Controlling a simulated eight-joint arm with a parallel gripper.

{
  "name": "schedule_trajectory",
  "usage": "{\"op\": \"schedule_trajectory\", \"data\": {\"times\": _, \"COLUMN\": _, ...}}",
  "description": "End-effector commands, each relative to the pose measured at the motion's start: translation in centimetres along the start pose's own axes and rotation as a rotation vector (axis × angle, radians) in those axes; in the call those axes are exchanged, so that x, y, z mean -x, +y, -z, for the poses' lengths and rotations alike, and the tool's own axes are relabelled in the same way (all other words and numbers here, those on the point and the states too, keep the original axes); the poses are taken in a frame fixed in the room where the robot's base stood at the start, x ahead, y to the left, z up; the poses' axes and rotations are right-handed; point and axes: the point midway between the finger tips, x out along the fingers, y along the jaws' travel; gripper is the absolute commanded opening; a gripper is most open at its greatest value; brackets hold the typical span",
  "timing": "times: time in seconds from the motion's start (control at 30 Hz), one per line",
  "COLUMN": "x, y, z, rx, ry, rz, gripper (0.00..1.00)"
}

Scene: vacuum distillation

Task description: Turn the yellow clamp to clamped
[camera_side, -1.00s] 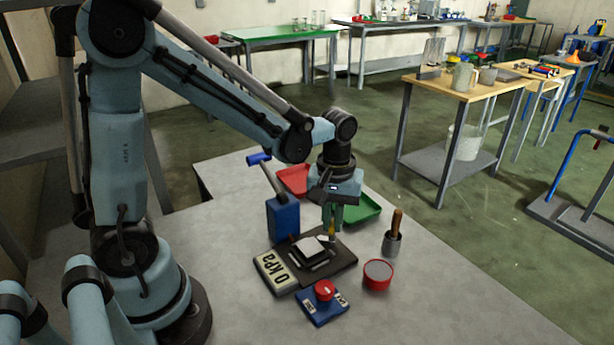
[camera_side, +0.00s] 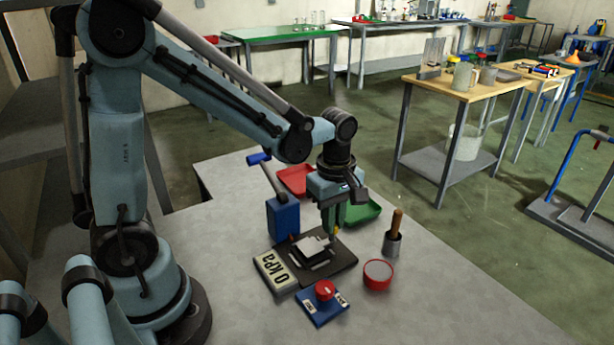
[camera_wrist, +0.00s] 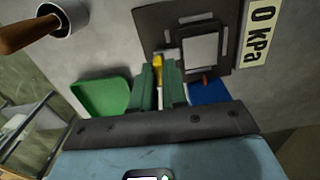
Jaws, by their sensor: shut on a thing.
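The yellow clamp (camera_wrist: 158,64) sits at the edge of a dark plate (camera_wrist: 147,24) that carries a pale square block. In the side view only a small bit of the clamp (camera_side: 338,232) shows beside my fingers. My gripper (camera_wrist: 160,84) points down and is shut on the clamp, with one green finger on each side of its yellow and pale handle. In the side view my gripper (camera_side: 331,232) stands at the far right edge of the dark plate (camera_side: 341,264). The fingers hide part of the clamp.
A "0 kPa" display (camera_side: 275,272), a blue base with a red knob (camera_side: 325,289), a red round dish (camera_side: 378,274), a wooden-handled tool in a metal cup (camera_side: 392,243), a blue hand pump (camera_side: 283,218), a green tray (camera_side: 363,208) and a red tray (camera_side: 296,179) surround the plate.

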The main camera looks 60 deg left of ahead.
Motion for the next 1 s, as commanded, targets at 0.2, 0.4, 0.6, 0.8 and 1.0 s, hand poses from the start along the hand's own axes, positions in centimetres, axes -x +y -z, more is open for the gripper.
{"op": "schedule_trajectory", "data": {"times": 0.2, "x": 0.0, "y": 0.04, "z": 0.07, "rx": 0.043, "ry": 0.002, "rz": -0.002, "gripper": 0.0}}
{"op": "schedule_trajectory", "data": {"times": 0.4, "x": 0.0, "y": 0.04, "z": 0.08, "rx": 0.051, "ry": 0.002, "rz": -0.001, "gripper": 0.0}}
{"op": "schedule_trajectory", "data": {"times": 0.6, "x": 0.0, "y": 0.04, "z": 0.08, "rx": 0.051, "ry": 0.002, "rz": -0.001, "gripper": 0.0}}
{"op": "schedule_trajectory", "data": {"times": 0.8, "x": 0.0, "y": 0.03, "z": 0.06, "rx": 0.049, "ry": 0.002, "rz": -0.001, "gripper": 0.38}}
{"op": "schedule_trajectory", "data": {"times": 1.0, "x": 0.0, "y": 0.01, "z": 0.03, "rx": 0.048, "ry": 0.001, "rz": 0.0, "gripper": 0.38}}
